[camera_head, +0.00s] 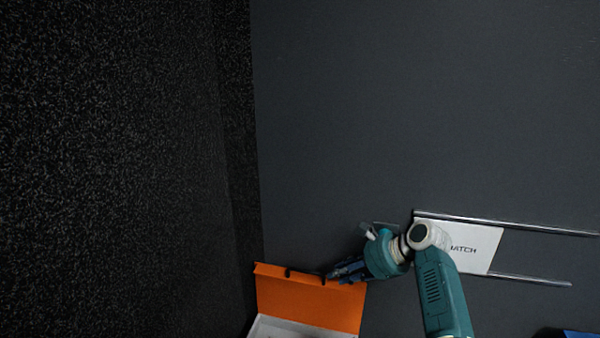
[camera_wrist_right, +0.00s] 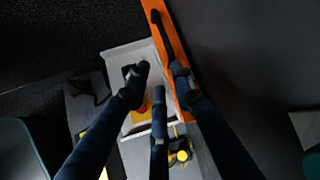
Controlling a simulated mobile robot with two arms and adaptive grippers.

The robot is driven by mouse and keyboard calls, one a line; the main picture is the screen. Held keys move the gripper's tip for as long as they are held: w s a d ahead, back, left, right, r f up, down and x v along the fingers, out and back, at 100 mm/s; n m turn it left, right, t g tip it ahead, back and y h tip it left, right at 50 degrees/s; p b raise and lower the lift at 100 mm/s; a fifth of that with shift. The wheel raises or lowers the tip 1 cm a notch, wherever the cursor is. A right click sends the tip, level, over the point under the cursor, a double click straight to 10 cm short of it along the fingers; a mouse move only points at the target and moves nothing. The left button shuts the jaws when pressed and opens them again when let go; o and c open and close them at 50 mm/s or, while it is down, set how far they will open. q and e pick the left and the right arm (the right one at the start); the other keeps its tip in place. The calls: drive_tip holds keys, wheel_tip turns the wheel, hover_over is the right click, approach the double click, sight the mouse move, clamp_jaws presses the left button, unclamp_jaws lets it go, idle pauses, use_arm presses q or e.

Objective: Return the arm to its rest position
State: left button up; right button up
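My right arm (camera_head: 440,290) reaches in from the bottom right in the head view. Its gripper (camera_head: 345,270) is beside the raised orange lid (camera_head: 310,300) of a case, near the lid's upper right edge. In the right wrist view the dark fingers of my right gripper (camera_wrist_right: 158,78) are spread apart, with no object seen between them. The orange lid (camera_wrist_right: 168,38) runs edge-on by the right fingertip; I cannot tell if they touch. My left arm and gripper are not in view.
The pale case body (camera_head: 290,330) lies below the lid. A white plate marked "ATCH" (camera_head: 480,248) sits between metal rails (camera_head: 540,228) on the dark wall, behind my arm. In the wrist view a yellow and black object (camera_wrist_right: 181,152) lies near the case.

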drive_tip(key=s+d+f+n+g+h, duration=0.1)
drive_tip(key=s+d+f+n+h, duration=0.1)
drive_tip(key=s+f+n, duration=0.6)
drive_tip(key=s+d+f+n+h, duration=0.3)
drive_tip(key=s+f, duration=0.7)
drive_tip(key=s, duration=0.4)
use_arm(q)
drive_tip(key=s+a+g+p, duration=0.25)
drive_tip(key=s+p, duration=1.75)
drive_tip(key=p, duration=1.8)
use_arm(e)
drive_tip(key=s+d+r+n+g+h, duration=0.15)
drive_tip(key=s+n, duration=0.35)
drive_tip(key=s, duration=1.5)
drive_tip(key=s+d+n+g+h, duration=0.15)
drive_tip(key=s+n, duration=0.45)
drive_tip(key=s, duration=1.4)
use_arm(q)
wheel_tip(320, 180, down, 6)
drive_tip(key=b, duration=0.4)
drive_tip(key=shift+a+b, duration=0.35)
use_arm(e)
drive_tip(key=shift+y, duration=0.4)
drive_tip(key=f, duration=0.5)
drive_tip(key=shift+s+d+f, duration=0.15)
drive_tip(key=shift+s+d, duration=0.2)
